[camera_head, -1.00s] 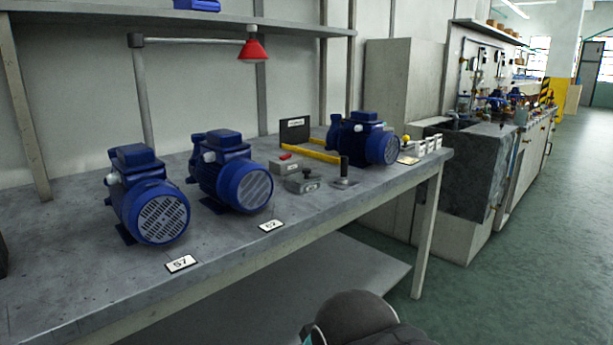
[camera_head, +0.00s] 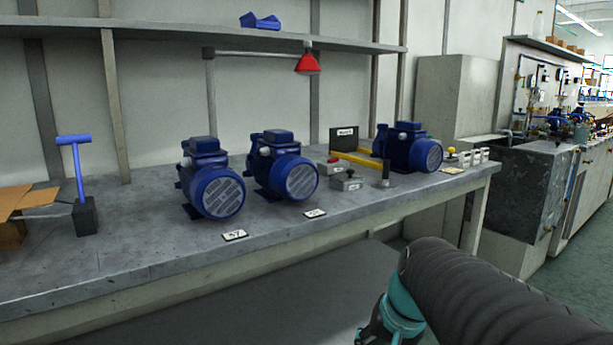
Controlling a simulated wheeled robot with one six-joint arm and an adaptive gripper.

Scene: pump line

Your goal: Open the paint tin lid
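I cannot make out a paint tin or its lid in this view. My arm shows at the lower right as a dark ribbed sleeve with a teal joint. My gripper is not in view.
A grey workbench (camera_head: 130,262) holds blue pumps (camera_head: 215,185), (camera_head: 285,170), (camera_head: 408,150), small control boxes (camera_head: 347,181), number cards (camera_head: 234,235), a blue T-shaped tool (camera_head: 76,165) in a dark block, and an open cardboard box (camera_head: 14,230). A red lamp (camera_head: 307,64) hangs above. The bench's left front is clear.

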